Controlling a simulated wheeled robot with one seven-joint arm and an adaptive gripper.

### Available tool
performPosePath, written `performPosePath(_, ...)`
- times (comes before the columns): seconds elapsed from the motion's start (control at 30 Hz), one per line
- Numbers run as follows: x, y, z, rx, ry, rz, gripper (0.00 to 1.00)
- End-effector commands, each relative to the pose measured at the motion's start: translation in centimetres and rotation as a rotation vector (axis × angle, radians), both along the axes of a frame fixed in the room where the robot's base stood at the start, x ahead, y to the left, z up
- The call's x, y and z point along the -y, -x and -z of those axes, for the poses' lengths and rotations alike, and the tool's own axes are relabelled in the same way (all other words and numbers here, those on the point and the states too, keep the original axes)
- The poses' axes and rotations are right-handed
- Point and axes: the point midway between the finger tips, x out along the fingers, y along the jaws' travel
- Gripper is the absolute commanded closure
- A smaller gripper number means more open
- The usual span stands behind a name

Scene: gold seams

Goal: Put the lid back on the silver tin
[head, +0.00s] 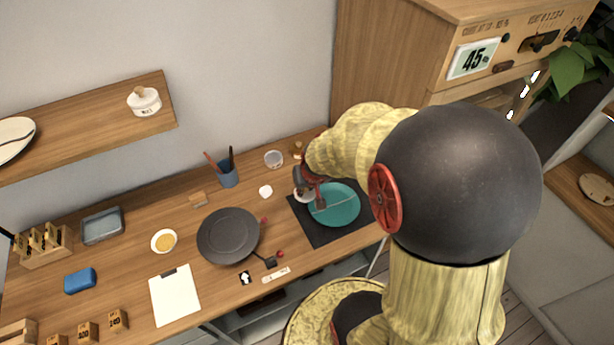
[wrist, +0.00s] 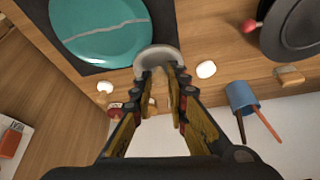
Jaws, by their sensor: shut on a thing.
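My gripper (head: 311,190) points down beside the teal plate, at the back of the desk. In the wrist view my gripper (wrist: 160,76) is closed on a pale grey rounded piece (wrist: 158,54), which looks like the lid. Only its curved edge shows beyond the fingertips, near the plate's rim. In the head view its pale edge (head: 301,196) shows beside the fingers. A small silver-grey round container (head: 273,158), which looks like the tin, stands near the wall, left of my gripper and apart from it. I cannot make out the tin in the wrist view.
The teal plate (head: 346,205) lies on a dark mat (head: 305,226). A blue pen cup (head: 228,177), a small white object (head: 265,191) and a dark pan (head: 228,236) stand to the left. A shelf (head: 60,127) hangs above. Bare desk shows between the cup and pan.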

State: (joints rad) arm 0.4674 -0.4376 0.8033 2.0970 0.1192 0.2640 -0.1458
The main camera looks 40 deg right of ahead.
Motion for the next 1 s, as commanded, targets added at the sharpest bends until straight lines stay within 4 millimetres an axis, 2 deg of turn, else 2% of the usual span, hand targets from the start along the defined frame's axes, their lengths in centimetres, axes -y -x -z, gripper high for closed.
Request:
performPosePath(0.2, 0.3, -4.5, 1.7, 0.003, -0.012, -0.041, 1.0)
performPosePath(0.63, 2.1, -15.3, 3.6, 0.012, -0.026, -0.018, 1.0)
performPosePath(0.77, 3.0, -19.1, 3.5, 0.017, -0.032, 0.012, 1.0)
performPosePath(0.9, 4.3, -22.7, 2.2, 0.024, -0.038, 0.061, 1.0)
performPosePath(1.0, 4.9, -24.0, 0.9, 0.024, -0.043, 0.091, 1.0)
